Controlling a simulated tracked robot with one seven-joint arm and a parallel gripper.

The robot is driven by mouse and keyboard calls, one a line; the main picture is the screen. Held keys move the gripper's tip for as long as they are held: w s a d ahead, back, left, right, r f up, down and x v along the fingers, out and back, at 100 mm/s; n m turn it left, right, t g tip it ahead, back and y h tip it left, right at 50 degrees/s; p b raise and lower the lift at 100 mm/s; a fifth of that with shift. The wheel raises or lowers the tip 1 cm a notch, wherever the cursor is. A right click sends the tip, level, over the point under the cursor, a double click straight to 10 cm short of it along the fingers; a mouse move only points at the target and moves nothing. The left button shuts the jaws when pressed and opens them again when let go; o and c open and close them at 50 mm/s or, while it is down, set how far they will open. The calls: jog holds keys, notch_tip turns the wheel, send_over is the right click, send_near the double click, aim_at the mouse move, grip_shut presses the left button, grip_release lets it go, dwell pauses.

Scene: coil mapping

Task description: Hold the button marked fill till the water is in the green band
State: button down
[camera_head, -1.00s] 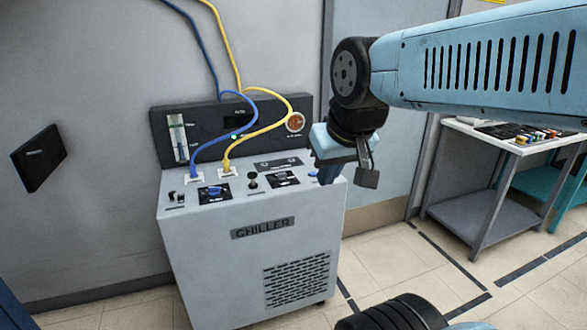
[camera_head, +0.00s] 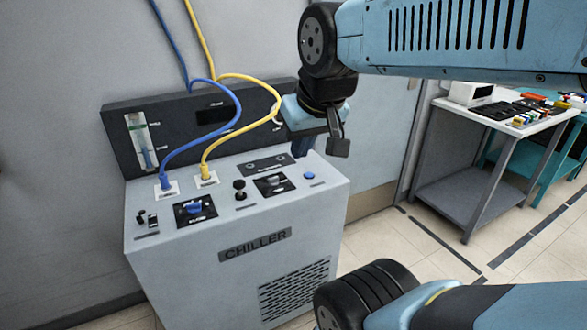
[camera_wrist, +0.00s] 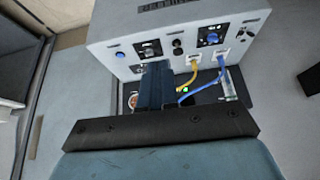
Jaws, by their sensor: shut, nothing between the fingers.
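The chiller (camera_head: 205,262) is a grey cabinet with a dark upright back panel. A sight glass (camera_head: 141,142) stands at the panel's left; blue shows low in it and a green mark near its top. A round blue button (camera_head: 309,176) sits at the right of the chiller top and also shows in the wrist view (camera_wrist: 120,55). Its label is too small to read. My gripper (camera_head: 301,150) is shut and empty, its dark blue fingers (camera_wrist: 157,75) above the back right of the top, apart from the button. It hides the panel's right part.
A blue hose (camera_head: 208,142) and a yellow hose (camera_head: 238,140) loop from the top up the wall. A blue knob (camera_head: 194,208), a black knob (camera_head: 240,189) and small switches stand on the top. A cluttered bench (camera_head: 470,185) stands right. Floor between is clear.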

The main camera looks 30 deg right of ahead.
jog(key=shift+w+d, duration=0.1)
jog(key=shift+d, duration=0.05)
jog(key=w+a+f+m+y, duration=0.25)
jog(key=w+m, duration=0.35)
jog(key=w, duration=0.5)
jog(key=m+t, duration=0.3)
jog(key=m, duration=1.5)
send_over(310, 176)
notch_tip(310, 176, down, 17)
jog(key=shift+w+d+h, duration=0.1)
jog(key=shift+d+h, duration=0.05)
jog(key=shift+h, duration=0.1)
jog(key=shift+f, duration=0.15)
jog(key=shift+f, duration=4.3)
